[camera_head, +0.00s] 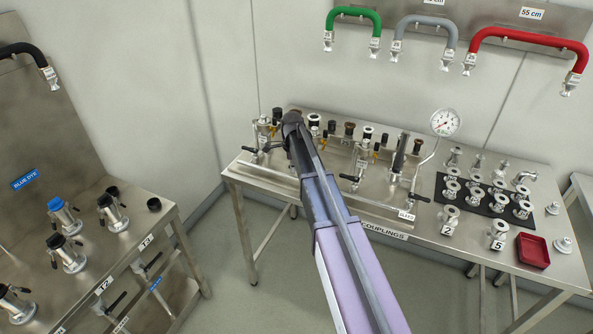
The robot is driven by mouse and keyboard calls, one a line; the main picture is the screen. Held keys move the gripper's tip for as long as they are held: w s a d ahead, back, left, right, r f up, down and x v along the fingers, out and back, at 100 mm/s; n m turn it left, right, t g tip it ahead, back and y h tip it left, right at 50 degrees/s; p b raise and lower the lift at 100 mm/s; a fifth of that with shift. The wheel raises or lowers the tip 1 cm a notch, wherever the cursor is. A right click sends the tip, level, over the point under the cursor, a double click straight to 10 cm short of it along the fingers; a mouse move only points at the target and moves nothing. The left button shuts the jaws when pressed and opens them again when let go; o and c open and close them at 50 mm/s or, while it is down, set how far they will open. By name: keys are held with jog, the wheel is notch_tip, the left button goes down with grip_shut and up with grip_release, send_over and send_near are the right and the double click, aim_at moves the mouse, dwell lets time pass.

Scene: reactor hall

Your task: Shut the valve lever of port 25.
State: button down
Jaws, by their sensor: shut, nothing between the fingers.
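A steel manifold with several ports stands on the couplings table (308,197). Black valve levers show on it: a left lever (250,149), a middle lever (349,178) and a right lever (420,197). The port numbers are too small to read, so I cannot tell which lever belongs to port 25. My arm reaches from the bottom over the table. My gripper (292,119) is at its far end, shut and empty, over the left part of the manifold, right of the left lever. Its fingertips are hard to make out. My arm hides part of the manifold behind it.
Several metal fittings stand on a black mat (481,206), near a red tray (532,251). Coloured hoses, including a red hose (527,38), hang on the wall. Another steel bench (150,222) stands at left, with floor between.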

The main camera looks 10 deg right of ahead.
jog(key=shift+w+a, duration=0.25)
jog(key=shift+w, duration=1.45)
jog(key=shift+s, duration=0.75)
notch_tip(320, 180, up, 7)
jog(key=p, duration=0.7)
